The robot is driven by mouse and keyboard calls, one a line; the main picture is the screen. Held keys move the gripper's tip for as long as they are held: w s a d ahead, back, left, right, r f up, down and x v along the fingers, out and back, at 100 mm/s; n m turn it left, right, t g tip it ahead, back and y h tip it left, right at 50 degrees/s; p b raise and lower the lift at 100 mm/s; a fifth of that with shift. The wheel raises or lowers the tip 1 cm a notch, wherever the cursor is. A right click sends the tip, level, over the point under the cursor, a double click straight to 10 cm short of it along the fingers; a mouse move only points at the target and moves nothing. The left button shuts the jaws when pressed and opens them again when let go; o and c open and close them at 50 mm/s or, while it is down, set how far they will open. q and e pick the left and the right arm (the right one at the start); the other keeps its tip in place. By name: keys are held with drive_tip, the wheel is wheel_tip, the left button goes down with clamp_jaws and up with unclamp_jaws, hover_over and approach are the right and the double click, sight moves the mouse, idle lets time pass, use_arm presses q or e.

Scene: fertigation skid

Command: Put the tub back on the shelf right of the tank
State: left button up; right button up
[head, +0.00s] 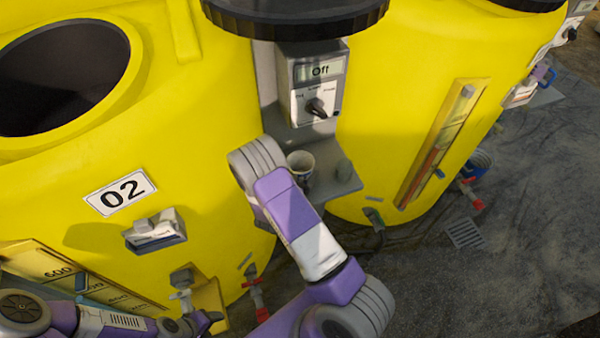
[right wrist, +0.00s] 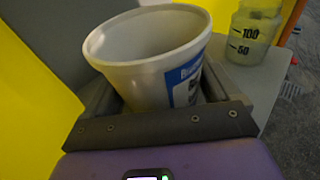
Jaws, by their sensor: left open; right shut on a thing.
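The white tub (right wrist: 150,55) with a blue label is upright between the fingers of my right gripper (right wrist: 155,90), which is shut on it. In the head view the tub (head: 301,162) shows just beyond my right wrist, at the grey shelf (head: 325,190) right of the yellow tank (head: 215,190) marked 02. The shelf also shows in the right wrist view (right wrist: 246,88). The tub's base is hidden, so I cannot tell whether it touches the shelf. My right fingers are hidden in the head view. My left gripper (head: 207,319) is open, low at the left.
A clear graduated beaker (right wrist: 256,30) stands on the shelf right of the tub. A control box (head: 314,85) reading "Off" is above the shelf. A second yellow tank (head: 410,80) stands close on the right. Valves with red handles (head: 257,295) stick out low.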

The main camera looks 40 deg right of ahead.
drive_tip(key=o, duration=1.1)
drive_tip(key=shift+f, duration=0.1)
drive_tip(key=shift+c, duration=0.2)
drive_tip(key=shift+o, duration=0.2)
drive_tip(key=shift+r, duration=0.25)
drive_tip(key=p+v, duration=0.2)
drive_tip(key=v, duration=1)
